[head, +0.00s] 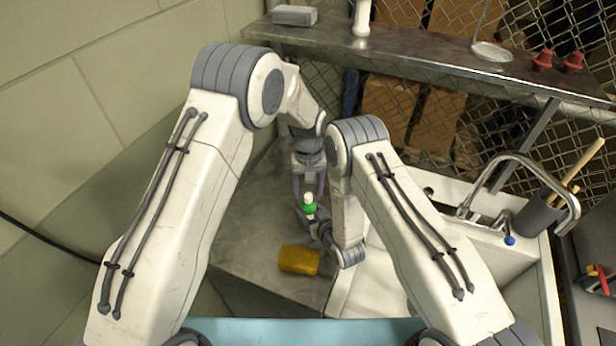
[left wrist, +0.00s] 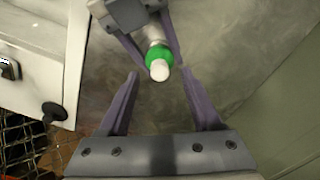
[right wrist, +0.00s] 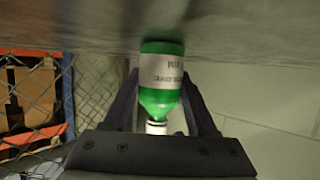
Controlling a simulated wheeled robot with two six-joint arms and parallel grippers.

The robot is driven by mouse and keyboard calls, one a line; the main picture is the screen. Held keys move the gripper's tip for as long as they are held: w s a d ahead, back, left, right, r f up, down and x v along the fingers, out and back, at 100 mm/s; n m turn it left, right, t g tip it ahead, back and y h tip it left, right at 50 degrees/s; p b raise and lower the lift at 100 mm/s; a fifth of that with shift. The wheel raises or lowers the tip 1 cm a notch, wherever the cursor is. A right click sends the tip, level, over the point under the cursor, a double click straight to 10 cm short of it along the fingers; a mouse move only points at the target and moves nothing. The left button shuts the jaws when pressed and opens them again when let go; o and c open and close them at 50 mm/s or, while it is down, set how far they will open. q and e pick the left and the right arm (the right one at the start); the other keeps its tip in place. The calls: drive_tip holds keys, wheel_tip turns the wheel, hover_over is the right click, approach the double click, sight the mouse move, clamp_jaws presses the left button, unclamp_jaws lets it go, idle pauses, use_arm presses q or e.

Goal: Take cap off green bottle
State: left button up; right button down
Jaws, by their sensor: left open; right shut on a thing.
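The green bottle (head: 309,208) stands upright over the grey counter, with a white label and a white cap (head: 308,197) on its top. My right gripper (right wrist: 159,75) is shut on the bottle's body from the side. In the right wrist view the bottle (right wrist: 160,98) appears inverted, label near the counter surface; I cannot tell whether its base touches. My left gripper (left wrist: 160,74) is open above the bottle, pointing down. Its fingertips stand on either side of the cap (left wrist: 159,70), with a gap on both sides.
A yellow sponge (head: 299,260) lies on the counter (head: 245,235) in front of the bottle. A white sink with a curved faucet (head: 545,170) is at the right. A metal shelf (head: 420,55) runs along the back, before a wire fence. A tiled wall is at the left.

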sight(309, 196)
use_arm(q)
drive_tip(key=shift+f, duration=0.75)
drive_tip(key=shift+d, duration=0.1)
clamp_jaws()
drive_tip(key=shift+r, duration=0.2)
drive_tip(key=shift+r, duration=0.9)
drive_tip(key=shift+r, duration=0.1)
drive_tip(key=shift+r, duration=1.95)
use_arm(e)
drive_tip(key=shift+c, duration=0.6)
unclamp_jaws()
